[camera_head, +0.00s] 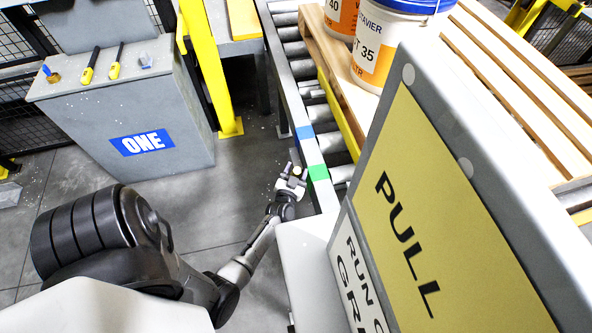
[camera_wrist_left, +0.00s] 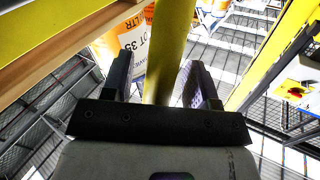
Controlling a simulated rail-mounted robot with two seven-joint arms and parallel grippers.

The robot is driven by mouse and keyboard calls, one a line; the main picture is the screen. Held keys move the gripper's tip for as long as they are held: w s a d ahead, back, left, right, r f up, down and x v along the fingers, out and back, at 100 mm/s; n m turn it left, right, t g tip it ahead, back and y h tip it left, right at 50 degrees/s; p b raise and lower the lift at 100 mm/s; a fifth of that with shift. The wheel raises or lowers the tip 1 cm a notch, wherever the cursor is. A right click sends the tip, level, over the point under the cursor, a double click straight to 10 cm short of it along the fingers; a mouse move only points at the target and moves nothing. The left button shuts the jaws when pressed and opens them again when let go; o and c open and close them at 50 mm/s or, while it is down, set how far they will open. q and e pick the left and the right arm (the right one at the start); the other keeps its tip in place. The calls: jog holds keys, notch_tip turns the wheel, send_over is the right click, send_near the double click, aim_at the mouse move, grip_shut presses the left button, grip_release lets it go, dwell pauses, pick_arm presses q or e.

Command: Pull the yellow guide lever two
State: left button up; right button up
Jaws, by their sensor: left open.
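My left gripper (camera_head: 292,171) is beside the conveyor's near side rail, low down, with its fingers spread. In the left wrist view, a yellow bar (camera_wrist_left: 168,50), which looks like the guide lever, runs between the open fingers of the left gripper (camera_wrist_left: 160,72). The fingers stand on both sides of the bar and do not look closed on it. In the head view only a small yellow spot (camera_head: 297,170) of it shows between the fingertips. No number two is visible on it. My right gripper is not in view.
A grey box with a yellow PULL panel (camera_head: 430,220) fills the right foreground. The roller conveyor rail (camera_head: 290,90) has blue and green marks. Pails (camera_head: 378,50) stand on a wooden pallet (camera_head: 340,88). A grey cabinet marked ONE (camera_head: 185,95) and a yellow post (camera_head: 207,70) stand left.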

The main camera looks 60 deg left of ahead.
pick_arm(q)
jog(key=shift+c, duration=0.3)
grip_shut()
dwell(0.3)
